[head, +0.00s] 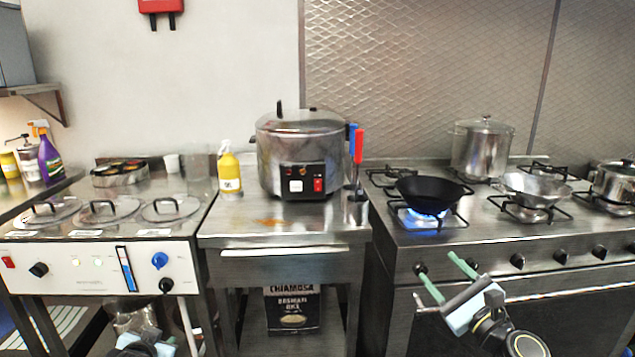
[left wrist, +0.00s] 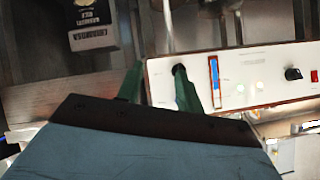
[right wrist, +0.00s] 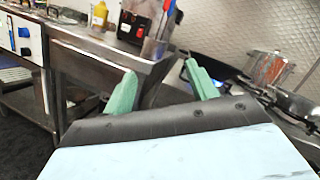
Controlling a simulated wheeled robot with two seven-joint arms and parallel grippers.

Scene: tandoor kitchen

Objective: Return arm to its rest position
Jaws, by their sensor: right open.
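My right gripper (head: 446,280) is at the lower right in the head view, in front of the stove's knob panel. Its green fingers are spread and nothing is between them; they also show apart in the right wrist view (right wrist: 162,90). My left arm shows at the bottom left in the head view, mostly cut off by the frame edge. In the left wrist view the left gripper's green fingers (left wrist: 160,85) stand apart with nothing between them, in front of the white control panel (left wrist: 235,78).
A stove (head: 400,236) with a lit burner under a black wok (head: 430,191) stands behind my right gripper. A rice cooker (head: 290,150) and a yellow bottle (head: 229,172) stand on the middle steel table (head: 225,220). A rice bag (head: 292,310) sits below. Lidded warmers (head: 105,212) are at left.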

